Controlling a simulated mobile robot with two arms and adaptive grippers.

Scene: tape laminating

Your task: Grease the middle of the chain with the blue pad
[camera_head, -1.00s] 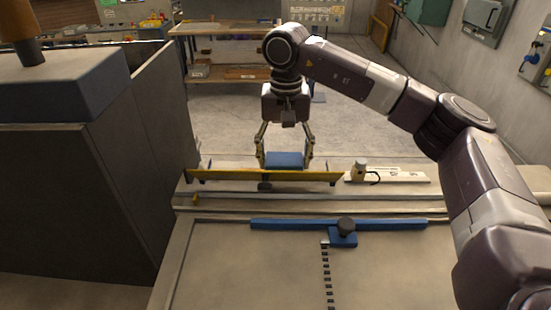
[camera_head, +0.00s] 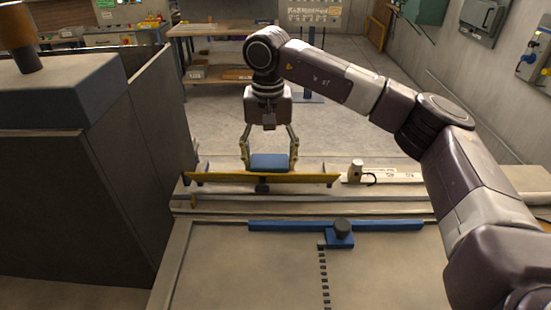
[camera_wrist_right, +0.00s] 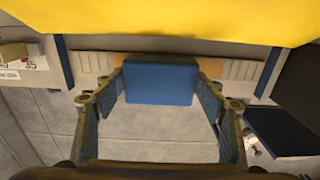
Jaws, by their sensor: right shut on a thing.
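The blue pad (camera_head: 270,161) is a small block held between the fingers of my right gripper (camera_head: 270,164). The pad also shows in the right wrist view (camera_wrist_right: 160,82), with a finger at each side. In the head view, the gripper points down, just behind a long yellow bar (camera_head: 225,178) on the bench's far edge. The yellow bar partly hides the pad's lower edge and what lies under it. I cannot clearly make out the chain; a tan segmented strip (camera_wrist_right: 242,70) shows beside the pad in the wrist view. My left gripper is not in view.
A small fixture (camera_head: 356,171) stands right of the yellow bar. A tall dark cabinet (camera_head: 60,210) stands close on the left.

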